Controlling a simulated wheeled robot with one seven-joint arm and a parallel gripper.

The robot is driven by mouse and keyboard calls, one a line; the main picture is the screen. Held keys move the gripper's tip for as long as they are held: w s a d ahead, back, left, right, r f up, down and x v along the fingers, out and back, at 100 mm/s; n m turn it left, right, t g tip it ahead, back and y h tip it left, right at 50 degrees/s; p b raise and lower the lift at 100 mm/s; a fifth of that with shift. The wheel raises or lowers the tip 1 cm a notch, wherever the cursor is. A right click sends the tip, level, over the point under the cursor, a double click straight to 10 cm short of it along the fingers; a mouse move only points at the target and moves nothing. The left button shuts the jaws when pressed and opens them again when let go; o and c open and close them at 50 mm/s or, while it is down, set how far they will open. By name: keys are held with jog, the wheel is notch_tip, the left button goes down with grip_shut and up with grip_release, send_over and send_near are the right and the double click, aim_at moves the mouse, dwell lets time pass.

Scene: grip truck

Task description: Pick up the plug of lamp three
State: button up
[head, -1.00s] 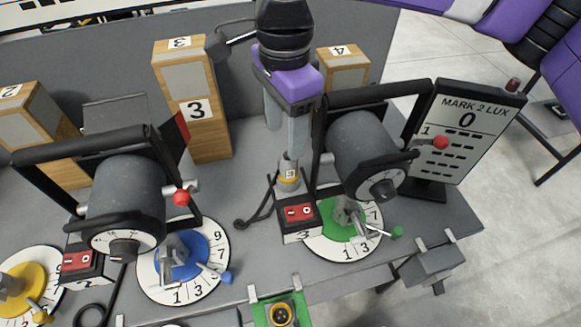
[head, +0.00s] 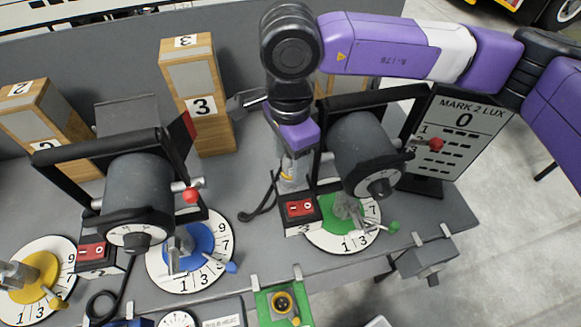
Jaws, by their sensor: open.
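The plug of lamp three (head: 287,177), grey with a yellow band, stands upright behind the red-switch box (head: 299,209) marked 3. A black cable runs from it to the left. My gripper (head: 291,168) points down over the plug, its open fingers low around or just beside its top. The wrist and fingers hide much of the plug, and I cannot tell whether they touch it. Lamp three (head: 362,150) is the grey drum in a black frame, just right of my gripper, above a green dial (head: 336,208).
A second lamp (head: 138,190) stands left over a blue dial (head: 186,252). Wooden blocks (head: 198,90) stand at the back. A MARK 2 LUX board (head: 462,140) stands right. A green socket box (head: 283,306) is at the front edge.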

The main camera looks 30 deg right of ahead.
grip_shut()
jog(key=shift+r, duration=0.1)
